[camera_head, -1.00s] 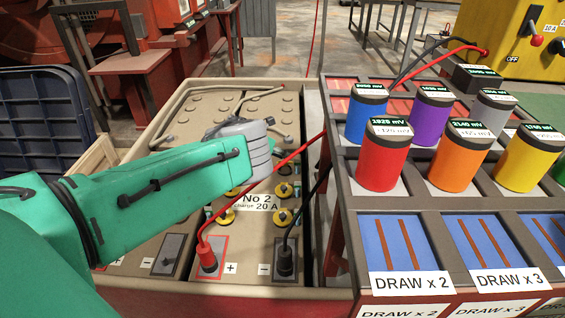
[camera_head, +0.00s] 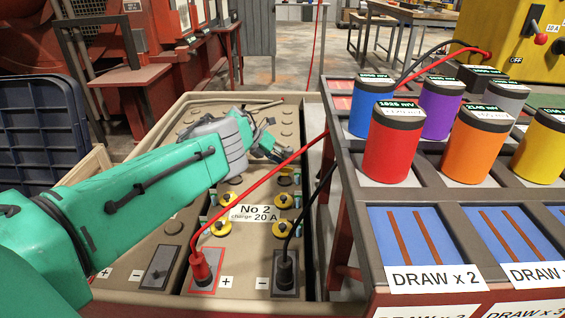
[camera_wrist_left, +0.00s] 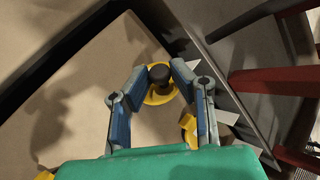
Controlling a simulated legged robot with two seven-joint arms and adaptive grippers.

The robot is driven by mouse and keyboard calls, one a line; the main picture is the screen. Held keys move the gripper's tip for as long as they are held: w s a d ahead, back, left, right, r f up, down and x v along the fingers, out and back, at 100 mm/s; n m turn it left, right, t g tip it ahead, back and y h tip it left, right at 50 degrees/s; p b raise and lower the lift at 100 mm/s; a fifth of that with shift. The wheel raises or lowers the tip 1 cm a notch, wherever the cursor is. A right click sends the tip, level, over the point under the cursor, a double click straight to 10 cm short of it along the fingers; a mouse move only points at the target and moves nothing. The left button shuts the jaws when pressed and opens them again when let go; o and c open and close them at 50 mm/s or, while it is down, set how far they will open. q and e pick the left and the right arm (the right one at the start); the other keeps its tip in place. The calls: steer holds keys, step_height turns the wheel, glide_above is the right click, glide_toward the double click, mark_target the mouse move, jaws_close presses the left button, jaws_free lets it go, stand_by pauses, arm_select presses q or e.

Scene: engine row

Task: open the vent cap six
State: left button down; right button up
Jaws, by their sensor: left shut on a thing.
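A vent cap with a dark knob on a yellow ring (camera_wrist_left: 160,78) sits between my left gripper's fingertips in the left wrist view. My left gripper (camera_wrist_left: 162,70) is shut on this cap's knob. In the head view my left gripper (camera_head: 278,155) reaches over the right side of the tan battery case, beyond the "No 2" label (camera_head: 256,213). There the held cap is mostly hidden by the gripper. Several other yellow vent caps (camera_head: 283,200) sit around the label. No cap number is readable. My right gripper is not in view.
A red cable (camera_head: 265,172) runs from the red terminal (camera_head: 201,268) up past the gripper. A black cable (camera_head: 307,205) rises from the black terminal (camera_head: 285,270). A rack of coloured cylinders (camera_head: 392,143) stands at the right. A blue crate (camera_head: 40,130) is at the left.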

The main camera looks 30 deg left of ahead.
arm_select(q)
steer(key=c, duration=1.5)
jaws_free()
steer(key=shift+a+r, duration=0.15)
steer(key=shift+o, duration=0.2)
steer(key=v, duration=1.1)
steer(key=shift+s+a+r, duration=0.2)
steer(key=shift+s+r, duration=0.05)
